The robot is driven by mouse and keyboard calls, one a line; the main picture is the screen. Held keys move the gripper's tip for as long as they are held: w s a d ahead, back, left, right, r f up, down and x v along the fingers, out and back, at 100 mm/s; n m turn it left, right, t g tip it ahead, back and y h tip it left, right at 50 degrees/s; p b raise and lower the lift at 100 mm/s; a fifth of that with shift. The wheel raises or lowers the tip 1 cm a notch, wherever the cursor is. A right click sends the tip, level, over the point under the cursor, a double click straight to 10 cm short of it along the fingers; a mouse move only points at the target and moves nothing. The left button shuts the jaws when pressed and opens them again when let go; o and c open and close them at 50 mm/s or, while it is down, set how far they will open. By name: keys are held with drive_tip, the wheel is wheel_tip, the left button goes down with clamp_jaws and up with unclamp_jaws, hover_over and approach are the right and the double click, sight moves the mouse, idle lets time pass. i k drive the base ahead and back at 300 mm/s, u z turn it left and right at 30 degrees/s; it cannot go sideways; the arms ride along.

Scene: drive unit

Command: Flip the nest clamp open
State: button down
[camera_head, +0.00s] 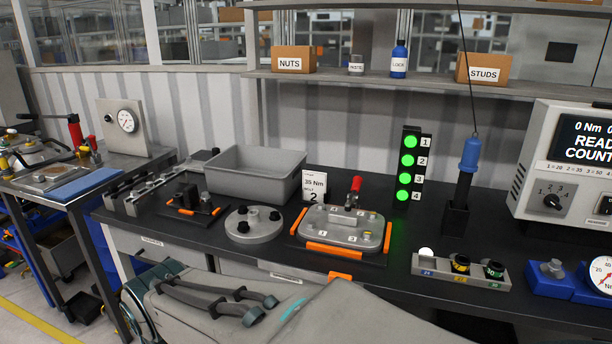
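The nest clamp (355,187) has a short red handle that stands nearly upright. It sits at the back edge of the nest, in the middle of the black bench. A grey metal cover plate (340,228) with several bolt spots lies in the nest, between orange edge bars (334,250). The clamp's dark lower part reaches to the back of the plate; whether it presses on it is too small to tell. Grey parts of my own body fill the bottom of the picture, in front of the bench.
A round grey flange (254,225) and an empty grey bin (256,174) stand left of the nest. A light tower (408,168) with green lamps and a blue-topped tool (466,165) stand right. A socket tray (460,269) lies at front right. A shelf runs above.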

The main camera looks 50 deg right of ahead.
sight(357, 181)
drive_tip(key=z, duration=0.75)
drive_tip(key=i, duration=0.75)
drive_tip(key=z, duration=1.25)
drive_tip(key=i, duration=0.35)
drive_tip(key=z, duration=0.3)
